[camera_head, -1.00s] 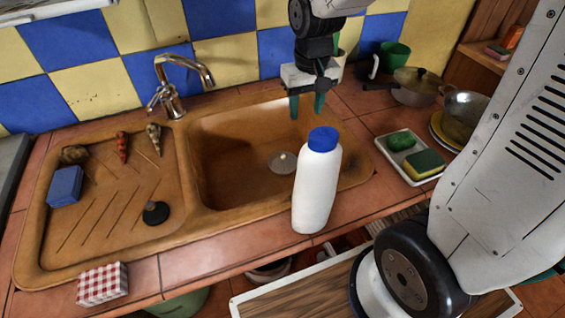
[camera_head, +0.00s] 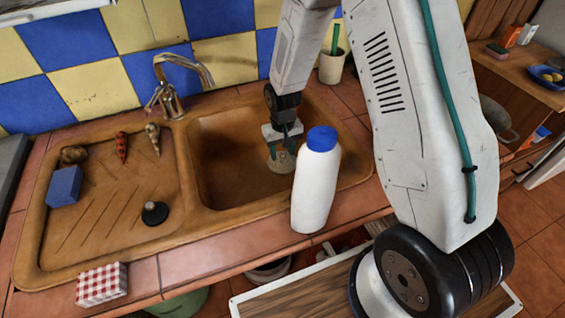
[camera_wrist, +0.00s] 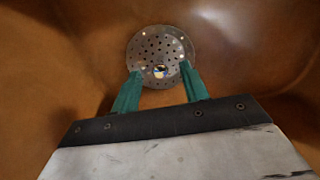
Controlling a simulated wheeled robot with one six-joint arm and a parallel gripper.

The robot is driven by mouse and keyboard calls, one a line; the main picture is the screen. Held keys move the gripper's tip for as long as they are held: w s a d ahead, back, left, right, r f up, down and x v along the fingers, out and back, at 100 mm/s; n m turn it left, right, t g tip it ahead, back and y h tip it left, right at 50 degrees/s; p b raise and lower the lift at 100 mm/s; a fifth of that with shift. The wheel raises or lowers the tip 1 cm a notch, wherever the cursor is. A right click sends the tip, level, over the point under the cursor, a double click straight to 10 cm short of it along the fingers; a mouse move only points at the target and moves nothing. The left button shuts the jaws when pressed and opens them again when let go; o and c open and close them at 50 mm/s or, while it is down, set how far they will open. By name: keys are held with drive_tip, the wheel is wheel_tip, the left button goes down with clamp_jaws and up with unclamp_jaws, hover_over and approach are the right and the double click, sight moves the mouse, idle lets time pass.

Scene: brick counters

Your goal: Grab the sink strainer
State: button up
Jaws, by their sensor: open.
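The sink strainer (camera_wrist: 160,45) is a round, perforated metal disc at the bottom of the brown sink basin (camera_head: 225,170). In the wrist view my gripper (camera_wrist: 161,73) is open, with its two green fingers apart at the near left and near right of the strainer. Nothing is held between them. In the head view my gripper (camera_head: 281,152) points down inside the basin, just over the strainer (camera_head: 282,166), which is partly hidden by the fingers. I cannot tell whether the fingertips touch it.
A white bottle with a blue cap (camera_head: 316,185) stands on the front rim, close to my gripper. The faucet (camera_head: 172,85) is behind. The drainboard at left holds a black plug (camera_head: 155,212), a blue sponge (camera_head: 64,187) and several shells. A checkered box (camera_head: 101,284) sits at front left.

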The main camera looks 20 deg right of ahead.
sight(283, 155)
drive_tip(key=shift+f, duration=1.55)
clamp_jaws()
